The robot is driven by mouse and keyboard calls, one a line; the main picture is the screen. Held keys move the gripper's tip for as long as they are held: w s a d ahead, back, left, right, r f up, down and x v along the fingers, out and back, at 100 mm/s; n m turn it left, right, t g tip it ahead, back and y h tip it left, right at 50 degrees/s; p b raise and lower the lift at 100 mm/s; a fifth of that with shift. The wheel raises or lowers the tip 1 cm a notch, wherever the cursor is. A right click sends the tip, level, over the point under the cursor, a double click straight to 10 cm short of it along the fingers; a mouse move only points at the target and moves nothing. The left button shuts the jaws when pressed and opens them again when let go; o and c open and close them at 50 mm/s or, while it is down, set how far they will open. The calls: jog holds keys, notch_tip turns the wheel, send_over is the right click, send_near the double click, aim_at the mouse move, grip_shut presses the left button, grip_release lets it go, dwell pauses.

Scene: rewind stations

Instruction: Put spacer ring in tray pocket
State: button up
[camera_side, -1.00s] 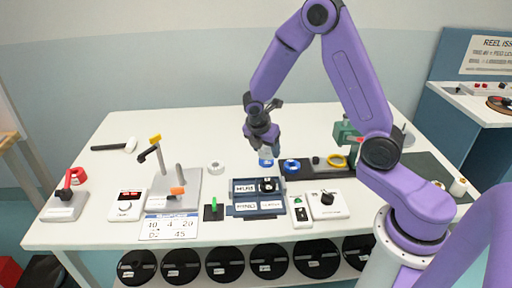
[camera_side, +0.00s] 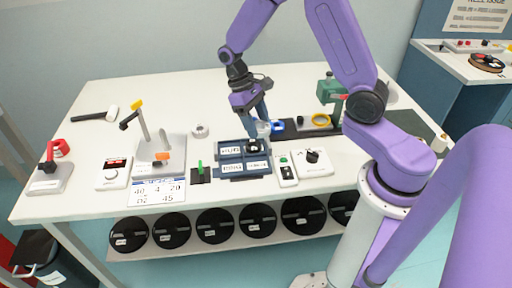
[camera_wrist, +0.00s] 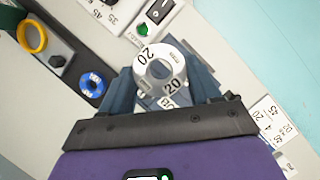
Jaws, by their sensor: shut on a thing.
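A pale grey-white spacer ring (camera_wrist: 146,84) marked "20" is between my gripper's blue fingers in the wrist view; it also shows in the side view (camera_side: 263,130). My gripper (camera_side: 262,123) is shut on it, with the ring's marked face towards the wrist camera. The blue tray (camera_side: 230,168) with white labels is just below and in front of the ring in the side view. A black round piece (camera_side: 254,145) sits at its back right. The ring appears above the tray's back edge; the exact gap cannot be told. The fingers and ring hide part of the tray in the wrist view.
A switch box (camera_side: 287,172) and knob box (camera_side: 313,164) stand right of the tray.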

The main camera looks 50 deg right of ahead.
jog(key=s+a+m+y, duration=0.3)
jog(key=s+a+m, duration=0.1)
jog(key=s+m, duration=0.4)
send_over(233, 169)
jog(key=shift+t, duration=0.4)
jog(key=f, duration=0.6)
jog(key=w+f, duration=0.1)
jog(key=f, duration=0.2)
jog(key=shift+d+f, duration=0.1)
jog(key=shift+d, duration=0.3)
notch_tip(233, 169, down, 3)
jog(key=shift+w+r, duration=0.1)
jog(key=shift+w, duration=0.05)
jog(key=shift+f, duration=0.4)
jog(key=shift+s+a+f, duration=0.1)
jog(key=shift+s+f, duration=0.15)
jog(key=shift+f, duration=0.3)
jog(key=o, duration=1.1)
jog(key=v, duration=1.3)
jog(key=shift+r, duration=0.25)
